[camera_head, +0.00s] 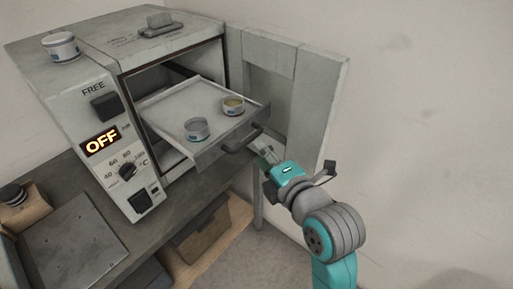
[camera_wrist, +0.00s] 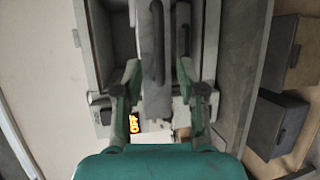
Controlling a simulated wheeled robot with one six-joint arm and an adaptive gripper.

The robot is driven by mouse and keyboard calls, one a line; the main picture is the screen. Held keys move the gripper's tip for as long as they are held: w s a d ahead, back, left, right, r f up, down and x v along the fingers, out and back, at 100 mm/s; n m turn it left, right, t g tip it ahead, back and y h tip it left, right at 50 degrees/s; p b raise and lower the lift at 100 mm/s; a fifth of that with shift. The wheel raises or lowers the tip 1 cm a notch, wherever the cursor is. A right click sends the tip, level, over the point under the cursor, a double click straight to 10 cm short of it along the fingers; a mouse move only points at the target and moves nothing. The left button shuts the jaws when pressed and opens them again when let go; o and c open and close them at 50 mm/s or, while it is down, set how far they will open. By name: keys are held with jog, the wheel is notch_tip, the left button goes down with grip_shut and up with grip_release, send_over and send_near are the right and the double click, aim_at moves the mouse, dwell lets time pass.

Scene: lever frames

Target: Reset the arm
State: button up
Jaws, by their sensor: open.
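My gripper (camera_head: 266,154) is open on a teal and grey arm, in front of the pulled-out tray of the oven. In the wrist view its two fingers (camera_wrist: 158,78) stand apart, with the tray's front showing between and beyond them. The tray (camera_head: 172,104) has a dark handle (camera_head: 241,141) on its front edge, close to my fingertips. I cannot tell if they touch it. The oven (camera_head: 77,88) stands on a table with its door (camera_head: 312,98) swung wide open to the right. Its display reads OFF.
Two small tins, one bluish (camera_head: 196,130) and one yellowish (camera_head: 233,106), sit on the tray. Another tin (camera_head: 61,46) and a grey block (camera_head: 160,25) sit on the oven top. A flat grey plate (camera_head: 72,243) lies at lower left. The right side is bare wall.

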jog(key=shift+s+d+r, duration=0.1)
jog(key=shift+s+d, duration=0.1)
jog(key=shift+s, duration=0.1)
jog(key=s+d+f+m+t+h, duration=0.1)
jog(key=s+d+f+m+h, duration=0.1)
jog(key=s+d+f+m, duration=0.65)
jog(key=s+d+f+m+h, duration=0.35)
jog(key=s+f+m, duration=0.3)
jog(key=f, duration=0.45)
jog(key=s+d+m, duration=0.2)
jog(key=s+m, duration=0.1)
jog(key=s, duration=0.5)
jog(key=s+d+m+h, duration=0.1)
jog(key=s+d+m, duration=0.1)
jog(key=s, duration=0.6)
jog(key=s+d+m+h, duration=0.1)
jog(key=s+m, duration=0.3)
jog(key=s, duration=0.4)
jog(key=shift+d+f+m, duration=0.35)
jog(key=shift+d+m, duration=0.05)
